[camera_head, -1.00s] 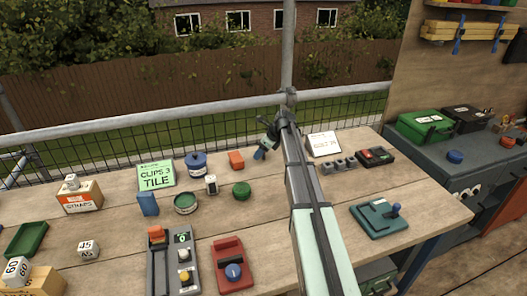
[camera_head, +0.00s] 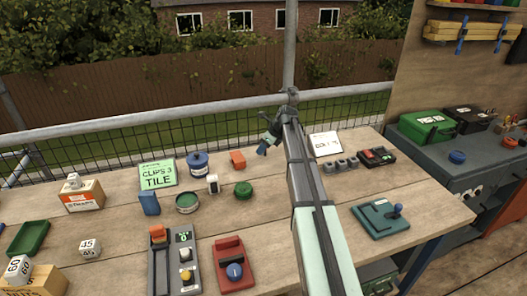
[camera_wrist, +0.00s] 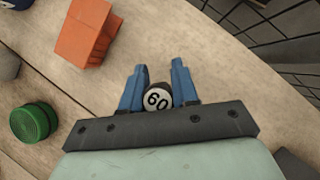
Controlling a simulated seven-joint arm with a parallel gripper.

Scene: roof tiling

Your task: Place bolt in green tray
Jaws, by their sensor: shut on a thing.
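My gripper (camera_head: 266,147) is above the far edge of the table, with its blue fingers pointing down and left in the head view. The green tray (camera_head: 28,238) lies at the far left of the table, well away from my gripper, and looks empty.
An orange block (camera_head: 237,159), a blue pot (camera_head: 198,164), a round green lid (camera_head: 243,189) and a CLIPS 3 TILE sign (camera_head: 158,175) stand left of my gripper. A strap box (camera_head: 82,197) and a 45 cube (camera_head: 90,248) are near the tray. A railing (camera_head: 150,120) runs behind.

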